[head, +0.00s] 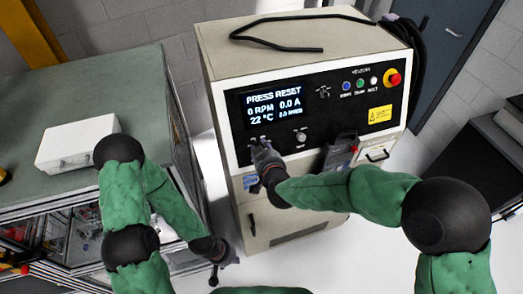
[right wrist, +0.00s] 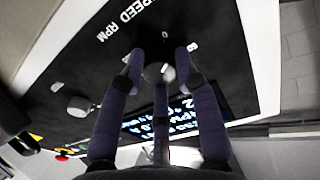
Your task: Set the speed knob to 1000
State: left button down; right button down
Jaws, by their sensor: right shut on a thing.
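The speed knob (right wrist: 161,73) shows in the right wrist view as a light grey cap below the "SPEED RPM" lettering. My right gripper (right wrist: 160,68) is shut on it, with fingers on both sides of the knob. In the head view my right gripper (head: 258,146) is at the lower left of the black panel and hides the knob. The knob's pointer and set value cannot be read. The display (head: 275,105) reads "PRESS RESET", 0 RPM, 0.0 A and 22 °C. My left gripper (head: 214,274) hangs low, away from the panel; its jaw state is unclear.
A second knob (head: 301,136) is right of my right gripper. Blue, green and white buttons and a red emergency stop (head: 393,77) are at the panel's upper right. A handheld device (head: 340,152) is at the panel's lower edge. A workbench (head: 120,85) with a white case is left.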

jog(key=m+b, duration=0.1)
jog(key=m, duration=0.3)
jog(key=shift+w+r+m+b, duration=0.1)
jog(key=shift+r+m+b, duration=0.05)
jog(key=shift+m+b, duration=0.25)
jog(key=m+b, duration=0.1)
jog(key=m, duration=0.3)
jog(key=shift+m+b, duration=0.3)
jog(key=m+b, duration=0.1)
jog(key=m, duration=0.3)
jog(key=shift+g+b, duration=0.4)
jog(key=m+b, duration=0.1)
jog(key=m, duration=0.4)
jog(key=shift+d+r+b, duration=0.1)
jog(key=shift+b, duration=0.3)
jog(key=c, duration=0.9)
grip_release()
